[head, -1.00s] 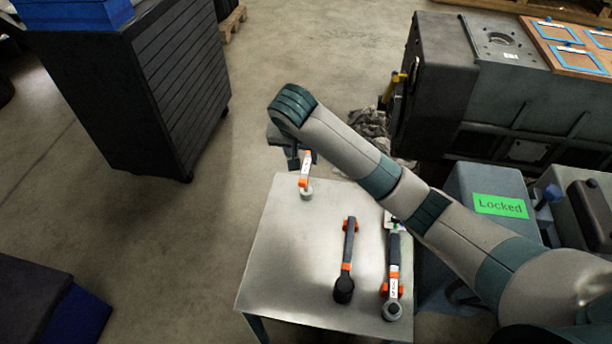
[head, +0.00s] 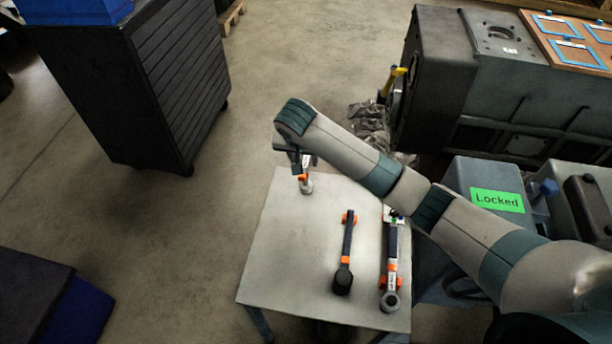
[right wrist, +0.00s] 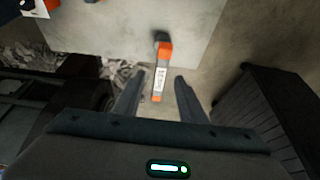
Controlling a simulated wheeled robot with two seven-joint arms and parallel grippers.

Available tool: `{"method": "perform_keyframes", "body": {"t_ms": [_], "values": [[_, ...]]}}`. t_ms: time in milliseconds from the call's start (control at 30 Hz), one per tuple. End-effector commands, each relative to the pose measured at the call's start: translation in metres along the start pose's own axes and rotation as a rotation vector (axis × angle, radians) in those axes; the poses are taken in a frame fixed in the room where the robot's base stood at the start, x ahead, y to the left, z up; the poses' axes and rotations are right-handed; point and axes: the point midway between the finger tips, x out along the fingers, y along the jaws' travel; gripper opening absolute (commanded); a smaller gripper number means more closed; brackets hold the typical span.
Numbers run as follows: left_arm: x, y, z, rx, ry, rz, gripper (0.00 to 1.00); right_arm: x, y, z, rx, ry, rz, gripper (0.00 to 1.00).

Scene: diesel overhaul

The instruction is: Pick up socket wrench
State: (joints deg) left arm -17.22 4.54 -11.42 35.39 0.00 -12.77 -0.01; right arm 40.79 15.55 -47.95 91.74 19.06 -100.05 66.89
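My right gripper (right wrist: 156,98) is open, its two fingers apart on either side of the near end of a small tool (right wrist: 162,68) with orange bands and a white label. A dark tool with a round black head and orange bands (head: 346,250) lies mid-table. A longer tool with a grey ring end and white label (head: 391,265) lies to its right. I cannot tell by name which is the socket wrench. My left gripper is out of view.
The metal table (head: 290,250) has clear room at its left and front. A dark slatted cabinet (head: 165,90) stands at the back left. A large grey machine (head: 480,90) and a box with a green "Locked" sign (head: 497,201) stand to the right.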

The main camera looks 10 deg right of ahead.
Motion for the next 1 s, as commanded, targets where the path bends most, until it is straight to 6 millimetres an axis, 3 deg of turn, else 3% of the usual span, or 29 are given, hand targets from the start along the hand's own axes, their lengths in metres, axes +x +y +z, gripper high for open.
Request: {"method": "perform_keyframes", "body": {"t_ms": [200, 333, 1000], "values": [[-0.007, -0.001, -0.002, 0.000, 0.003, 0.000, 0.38, 0.036, 0.001, -0.001, 0.000, -0.001, 0.003, 0.38], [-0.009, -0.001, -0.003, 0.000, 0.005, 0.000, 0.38, 0.049, 0.001, -0.001, 0.000, 0.000, 0.002, 0.38], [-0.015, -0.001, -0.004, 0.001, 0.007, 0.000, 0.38, 0.065, 0.000, -0.003, 0.000, 0.000, 0.002, 0.38]]}}
